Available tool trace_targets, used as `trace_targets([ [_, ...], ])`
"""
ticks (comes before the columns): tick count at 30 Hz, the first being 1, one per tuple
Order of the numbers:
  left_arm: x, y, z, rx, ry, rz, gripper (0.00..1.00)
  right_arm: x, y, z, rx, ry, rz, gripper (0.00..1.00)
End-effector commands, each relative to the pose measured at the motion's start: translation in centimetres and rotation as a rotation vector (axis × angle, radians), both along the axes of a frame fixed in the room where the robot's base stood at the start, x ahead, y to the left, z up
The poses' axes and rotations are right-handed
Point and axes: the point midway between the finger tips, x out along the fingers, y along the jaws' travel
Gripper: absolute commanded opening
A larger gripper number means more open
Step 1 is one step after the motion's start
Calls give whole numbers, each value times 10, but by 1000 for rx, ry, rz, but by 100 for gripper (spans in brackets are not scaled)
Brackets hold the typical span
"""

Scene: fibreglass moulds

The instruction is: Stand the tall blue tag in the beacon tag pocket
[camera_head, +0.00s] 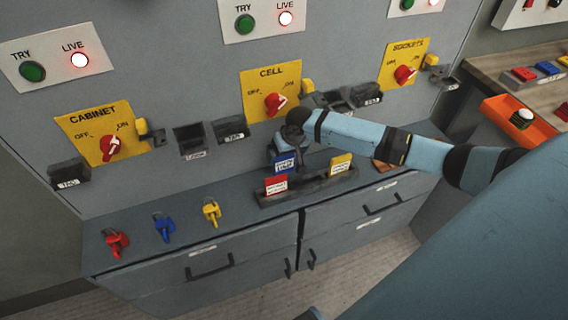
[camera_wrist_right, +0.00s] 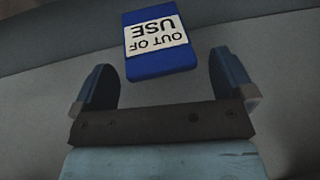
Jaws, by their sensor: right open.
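The blue tag (camera_head: 285,163), white-labelled "OUT OF USE", stands in a dark rack (camera_head: 310,188) on the grey cabinet top. My right gripper (camera_head: 283,150) is at the blue tag, its jaws partly hidden by my arm. In the right wrist view, the open fingers (camera_wrist_right: 164,88) lie apart on either side, with the blue tag (camera_wrist_right: 160,62) upside down just beyond them and not gripped. Dark pockets hang on the wall, including one labelled TAG (camera_head: 367,95) near the right yellow panel (camera_head: 404,64). My left gripper is not seen.
A red tag (camera_head: 276,185) and a yellow tag (camera_head: 340,164) share the rack. Red switches project from the yellow panels. An orange bin (camera_head: 518,123) stands at the right.

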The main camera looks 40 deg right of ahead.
Motion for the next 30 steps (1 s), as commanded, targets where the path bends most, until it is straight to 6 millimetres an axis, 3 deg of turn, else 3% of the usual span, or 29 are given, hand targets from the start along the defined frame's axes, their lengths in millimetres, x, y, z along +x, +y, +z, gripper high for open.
trace_targets([
  [4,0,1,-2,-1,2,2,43,4,2,-18,0,1,-1,100],
  [12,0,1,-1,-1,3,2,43,5,2,-21,0,0,0,100],
  [14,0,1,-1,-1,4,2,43,5,2,-21,0,0,1,88],
  [18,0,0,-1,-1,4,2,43,5,2,-21,0,0,1,56],
  [30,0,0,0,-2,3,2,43,5,2,-20,0,0,1,52],
])
